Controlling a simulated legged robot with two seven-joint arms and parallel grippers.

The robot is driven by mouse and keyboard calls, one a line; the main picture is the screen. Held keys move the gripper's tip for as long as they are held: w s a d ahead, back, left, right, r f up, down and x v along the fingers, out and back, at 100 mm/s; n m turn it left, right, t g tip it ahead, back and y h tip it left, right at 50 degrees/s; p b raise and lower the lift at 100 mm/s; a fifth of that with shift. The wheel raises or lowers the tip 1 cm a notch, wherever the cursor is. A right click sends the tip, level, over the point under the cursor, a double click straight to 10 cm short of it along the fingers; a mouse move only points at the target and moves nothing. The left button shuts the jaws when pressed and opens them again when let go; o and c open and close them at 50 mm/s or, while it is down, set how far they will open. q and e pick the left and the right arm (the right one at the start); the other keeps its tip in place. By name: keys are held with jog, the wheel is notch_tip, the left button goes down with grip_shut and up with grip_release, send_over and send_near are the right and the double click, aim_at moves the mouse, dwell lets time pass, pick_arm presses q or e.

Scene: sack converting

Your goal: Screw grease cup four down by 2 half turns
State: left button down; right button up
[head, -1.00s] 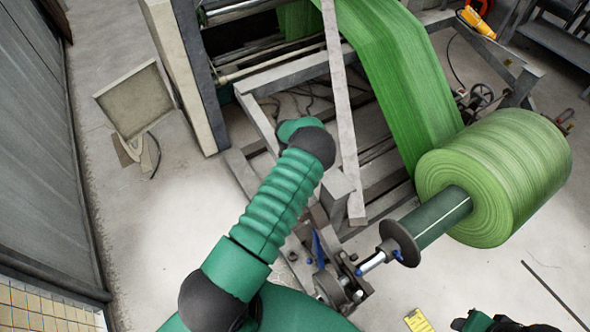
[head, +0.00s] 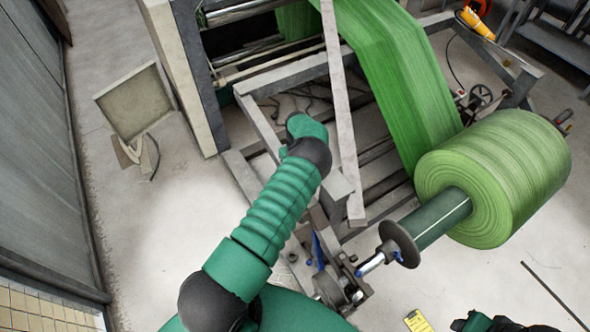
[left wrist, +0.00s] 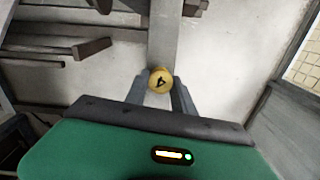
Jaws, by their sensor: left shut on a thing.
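Grease cup four (left wrist: 160,81) is a small round brass-yellow cap with a dark 4 on its face, which looks tilted. It shows in the left wrist view. My left gripper (left wrist: 158,86) has one grey finger on each side of the cup and is shut on it. The cup sits in front of a grey frame beam. In the head view my green left arm reaches up to the machine frame; its fingers and the cup are hidden there. My right gripper's fingers do not show.
A large green roll (head: 500,175) on a shaft lies at the right, with a green web (head: 395,80) rising from it. A slanted grey bar (head: 343,120) stands close right of my left wrist. A leaning panel (head: 135,100) and open floor lie to the left.

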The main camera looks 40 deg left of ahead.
pick_arm(q)
jog(key=shift+w+m, duration=0.15)
jog(key=shift+m, duration=0.35)
jog(key=c, duration=1.1)
grip_release()
jog(key=shift+o, duration=0.2)
notch_tip(320, 180, up, 17)
jog(key=shift+w+d+f+b, duration=0.15)
jog(key=shift+w+d+b, duration=0.05)
jog(key=shift+w+b, duration=0.2)
